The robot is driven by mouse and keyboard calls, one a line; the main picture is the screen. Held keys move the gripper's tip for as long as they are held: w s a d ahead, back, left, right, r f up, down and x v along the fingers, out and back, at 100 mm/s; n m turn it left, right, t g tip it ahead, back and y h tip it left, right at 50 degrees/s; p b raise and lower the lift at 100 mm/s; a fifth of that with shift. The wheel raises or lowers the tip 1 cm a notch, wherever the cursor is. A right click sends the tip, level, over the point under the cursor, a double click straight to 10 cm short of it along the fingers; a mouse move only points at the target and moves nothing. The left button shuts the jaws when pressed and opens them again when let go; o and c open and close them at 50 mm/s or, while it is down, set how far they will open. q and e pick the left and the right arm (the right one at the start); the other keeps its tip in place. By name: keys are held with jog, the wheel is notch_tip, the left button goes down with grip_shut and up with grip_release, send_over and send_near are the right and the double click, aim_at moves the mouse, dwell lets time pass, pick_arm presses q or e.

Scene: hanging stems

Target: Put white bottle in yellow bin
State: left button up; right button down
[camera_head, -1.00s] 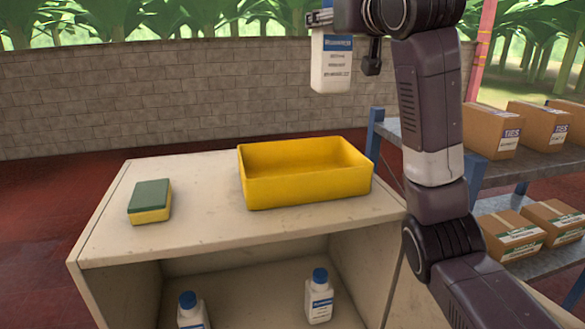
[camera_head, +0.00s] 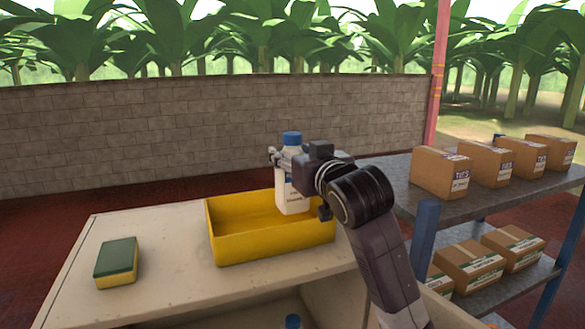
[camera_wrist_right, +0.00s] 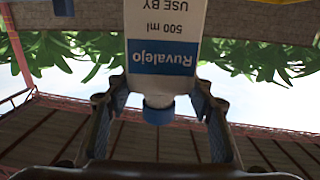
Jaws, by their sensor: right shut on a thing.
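A white bottle with a blue cap (camera_head: 292,195) is upright in my right gripper (camera_head: 285,160), which is shut on it near its neck. The bottle is in front of or over the right part of the yellow bin (camera_head: 262,245) in the head view; whether its base touches the bin floor I cannot tell. The yellow bin sits on the pale cabinet top (camera_head: 165,265). My left gripper is not in view.
A green and yellow sponge (camera_head: 116,262) lies on the cabinet top at the left. Another blue cap (camera_head: 293,321) shows low inside the cabinet. A grey shelf (camera_head: 400,175) with several cardboard boxes (camera_head: 440,172) stands at the right. A block wall is behind.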

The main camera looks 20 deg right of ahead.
aim_at(289, 201)
jog(key=shift+f, duration=0.35)
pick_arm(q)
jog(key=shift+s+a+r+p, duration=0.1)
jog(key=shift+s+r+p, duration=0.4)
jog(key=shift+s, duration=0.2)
pick_arm(e)
jog(key=shift+f, duration=1.7)
jog(key=c, duration=0.9)
grip_release()
jog(key=shift+s+f, duration=0.1)
jog(key=shift+f, duration=0.1)
jog(key=shift+c, duration=0.2)
jog(key=shift+r, duration=0.1)
